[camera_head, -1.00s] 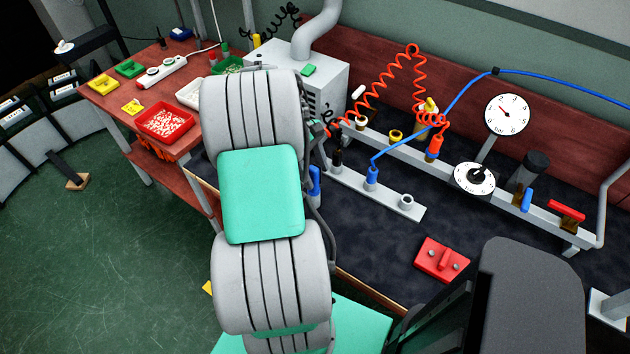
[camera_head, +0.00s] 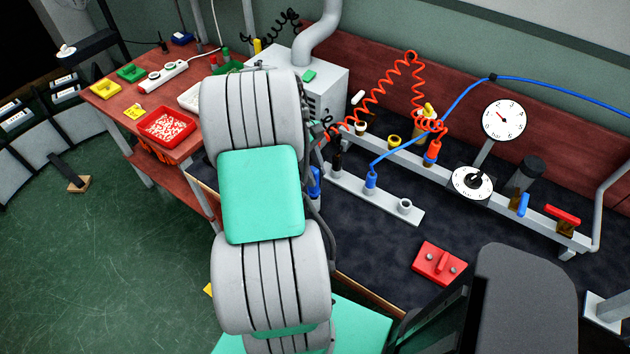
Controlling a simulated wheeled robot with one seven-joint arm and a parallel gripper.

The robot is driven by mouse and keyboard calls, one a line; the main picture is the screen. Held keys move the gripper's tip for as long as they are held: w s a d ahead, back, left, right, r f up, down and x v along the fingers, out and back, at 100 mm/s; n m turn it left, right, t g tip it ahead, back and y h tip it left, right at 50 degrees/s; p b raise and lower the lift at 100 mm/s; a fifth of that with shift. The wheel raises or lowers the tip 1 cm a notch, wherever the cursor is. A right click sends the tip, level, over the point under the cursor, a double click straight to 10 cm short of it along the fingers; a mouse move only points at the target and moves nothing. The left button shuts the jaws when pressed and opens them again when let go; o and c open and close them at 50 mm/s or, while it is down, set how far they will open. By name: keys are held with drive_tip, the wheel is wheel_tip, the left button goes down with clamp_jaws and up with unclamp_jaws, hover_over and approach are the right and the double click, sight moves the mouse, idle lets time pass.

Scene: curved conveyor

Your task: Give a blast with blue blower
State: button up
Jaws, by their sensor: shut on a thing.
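My arm rises through the middle of the head view and hides my gripper behind its thick grey and green links. A narrow blue piece (camera_head: 314,182) shows at the right edge of my arm. It may be part of the blue blower, but most of it is hidden. A coiled orange-red air hose (camera_head: 365,105) runs from the red fitting (camera_head: 432,153) on the grey rail, up in a loop and down to the right edge of my arm. Its near end is partly hidden there. A smooth blue hose (camera_head: 450,108) ends at a blue fitting (camera_head: 371,180).
A grey rail (camera_head: 487,198) with a round gauge (camera_head: 504,120), a dial (camera_head: 472,182) and levers runs along the dark bench. A red block (camera_head: 439,263) lies nearer. A grey box (camera_head: 325,85) with a duct stands behind my arm. Dark bench surface is free between.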

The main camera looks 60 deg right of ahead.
drive_tip(key=shift+r+p, duration=3.35)
drive_tip(key=shift+r, duration=0.15)
